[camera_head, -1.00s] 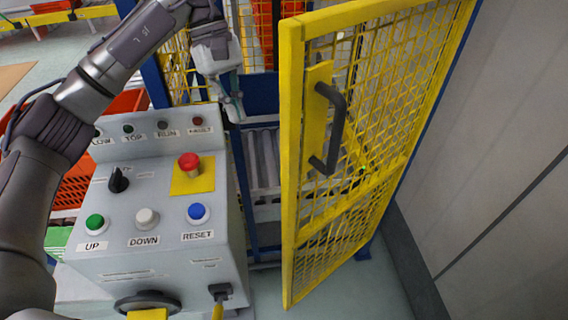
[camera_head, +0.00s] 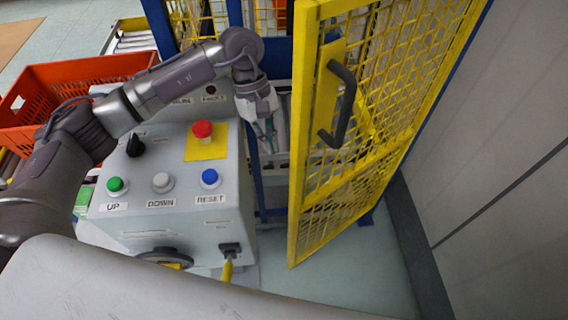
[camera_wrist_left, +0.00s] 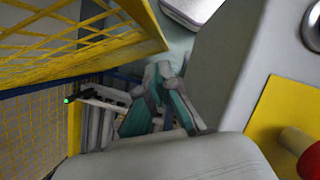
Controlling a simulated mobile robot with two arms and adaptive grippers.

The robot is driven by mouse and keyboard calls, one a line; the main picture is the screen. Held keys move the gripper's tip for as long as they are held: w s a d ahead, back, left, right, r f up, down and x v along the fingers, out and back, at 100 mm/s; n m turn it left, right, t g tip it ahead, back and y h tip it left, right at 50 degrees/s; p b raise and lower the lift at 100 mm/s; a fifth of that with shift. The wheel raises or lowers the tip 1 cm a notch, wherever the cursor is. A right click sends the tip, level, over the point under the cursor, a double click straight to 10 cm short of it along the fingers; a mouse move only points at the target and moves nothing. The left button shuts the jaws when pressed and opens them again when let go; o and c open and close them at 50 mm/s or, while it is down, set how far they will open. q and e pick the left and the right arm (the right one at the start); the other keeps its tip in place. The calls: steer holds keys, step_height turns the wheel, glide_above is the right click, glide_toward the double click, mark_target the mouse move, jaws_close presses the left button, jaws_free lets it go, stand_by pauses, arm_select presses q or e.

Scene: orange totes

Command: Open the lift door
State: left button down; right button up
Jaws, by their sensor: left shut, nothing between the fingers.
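The lift door (camera_head: 375,150) is a yellow mesh panel. It stands swung partly outward from the blue-framed lift, leaving a gap on its left side. Its dark grey handle (camera_head: 345,105) is on the face toward me. My left gripper (camera_head: 271,147) is shut and empty in the gap between the control box and the door's free edge, apart from the handle. In the left wrist view the gripper fingers (camera_wrist_left: 165,105) point into the gap, with the yellow door (camera_wrist_left: 85,45) at upper left. My right gripper is not in view.
A grey control box (camera_head: 150,235) with green, white and blue buttons and a red emergency stop (camera_head: 203,130) stands left of the door. An orange tote (camera_head: 75,90) is at the far left. A grey wall (camera_head: 490,150) bounds the right. Floor (camera_head: 350,285) is clear below the door.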

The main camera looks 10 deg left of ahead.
arm_select(q)
steer(key=s+d+f+p, duration=0.3)
steer(key=d+f, duration=0.1)
steer(key=shift+s, duration=0.35)
steer(key=shift+d, duration=0.1)
